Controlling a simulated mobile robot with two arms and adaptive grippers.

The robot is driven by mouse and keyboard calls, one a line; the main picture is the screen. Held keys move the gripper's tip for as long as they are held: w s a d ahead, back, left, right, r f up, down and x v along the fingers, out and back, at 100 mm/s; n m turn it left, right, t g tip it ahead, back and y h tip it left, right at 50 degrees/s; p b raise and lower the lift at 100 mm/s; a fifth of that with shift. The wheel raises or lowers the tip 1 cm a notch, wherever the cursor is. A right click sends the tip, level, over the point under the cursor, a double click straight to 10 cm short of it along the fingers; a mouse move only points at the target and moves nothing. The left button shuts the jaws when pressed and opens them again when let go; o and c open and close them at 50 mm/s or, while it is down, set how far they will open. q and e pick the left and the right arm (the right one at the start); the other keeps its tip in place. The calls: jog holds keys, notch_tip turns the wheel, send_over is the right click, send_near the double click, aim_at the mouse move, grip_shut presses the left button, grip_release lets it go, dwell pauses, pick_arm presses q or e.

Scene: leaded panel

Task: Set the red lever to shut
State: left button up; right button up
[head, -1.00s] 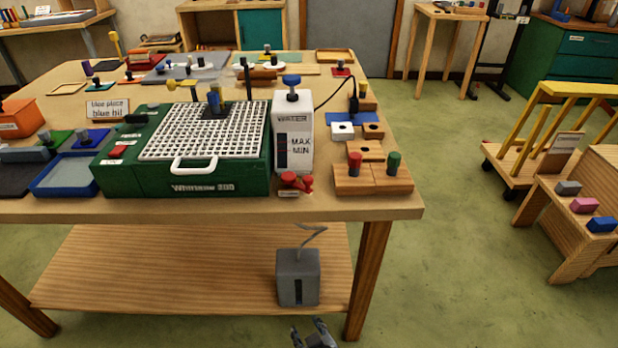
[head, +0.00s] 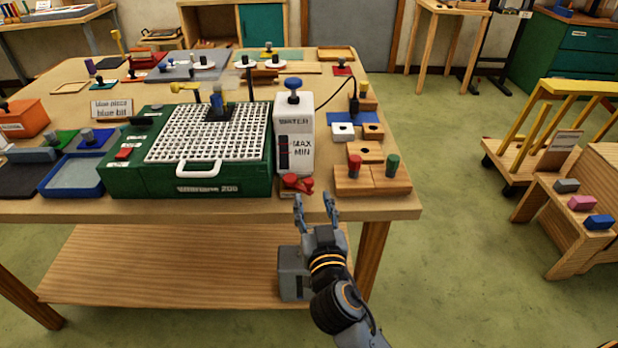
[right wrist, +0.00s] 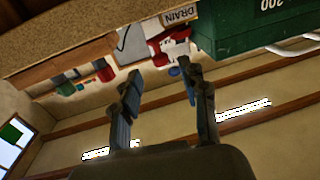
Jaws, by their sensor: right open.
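The red lever (head: 297,184) sits at the foot of the white water tank (head: 293,135), near the front edge of the table. In the right wrist view the red lever (right wrist: 160,50) shows beyond the fingertips, beside a label reading DRAIN (right wrist: 179,14). My right gripper (head: 314,203) is open and empty, just in front of the table edge and a little below and right of the lever. Its two fingers (right wrist: 158,78) point towards the lever without visible contact. My left gripper is not in view.
A green machine with a white grid (head: 190,180) stands close left of the tank. A wooden block with red and green pegs (head: 372,180) stands to the right. A grey box (head: 292,272) stands below the table, behind my right arm.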

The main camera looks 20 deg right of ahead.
aim_at(310, 187)
jog(key=w, duration=0.4)
jog(key=w+d+p, duration=0.1)
jog(key=w, duration=0.1)
jog(key=shift+w, duration=0.35)
grip_shut()
